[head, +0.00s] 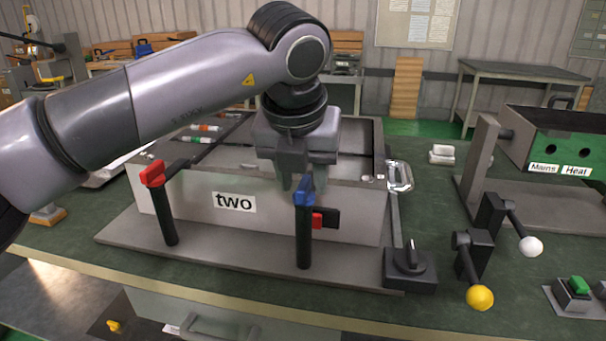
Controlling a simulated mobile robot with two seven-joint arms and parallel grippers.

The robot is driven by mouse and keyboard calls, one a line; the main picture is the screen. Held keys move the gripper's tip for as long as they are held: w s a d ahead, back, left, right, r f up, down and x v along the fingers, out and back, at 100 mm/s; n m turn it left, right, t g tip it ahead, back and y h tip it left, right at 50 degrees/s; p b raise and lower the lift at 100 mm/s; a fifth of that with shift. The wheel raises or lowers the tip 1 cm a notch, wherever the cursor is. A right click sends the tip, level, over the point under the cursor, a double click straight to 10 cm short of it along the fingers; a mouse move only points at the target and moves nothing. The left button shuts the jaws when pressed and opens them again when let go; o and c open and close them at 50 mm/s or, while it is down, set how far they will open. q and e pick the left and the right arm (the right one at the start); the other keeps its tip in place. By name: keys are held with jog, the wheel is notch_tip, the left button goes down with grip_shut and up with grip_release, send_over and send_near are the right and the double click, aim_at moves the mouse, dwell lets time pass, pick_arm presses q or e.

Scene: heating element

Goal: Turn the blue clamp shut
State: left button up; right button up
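The blue clamp (304,230) is an upright black post with a blue top piece, at the front of the grey box (170,205) labelled "two". My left gripper (298,182) comes down from above, with its fingertips right at the blue top. The fingers overlap the blue piece in the picture, so I cannot tell if they touch it or how far apart they are. My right gripper is out of view.
A red-topped clamp (167,215) stands at the box's front left. My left arm covers much of the left side.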

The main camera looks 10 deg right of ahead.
pick_arm(q)
jog(key=shift+r, duration=0.25)
jog(key=v, duration=0.6)
jog(key=shift+s+r, duration=0.2)
jog(key=shift+r, duration=0.15)
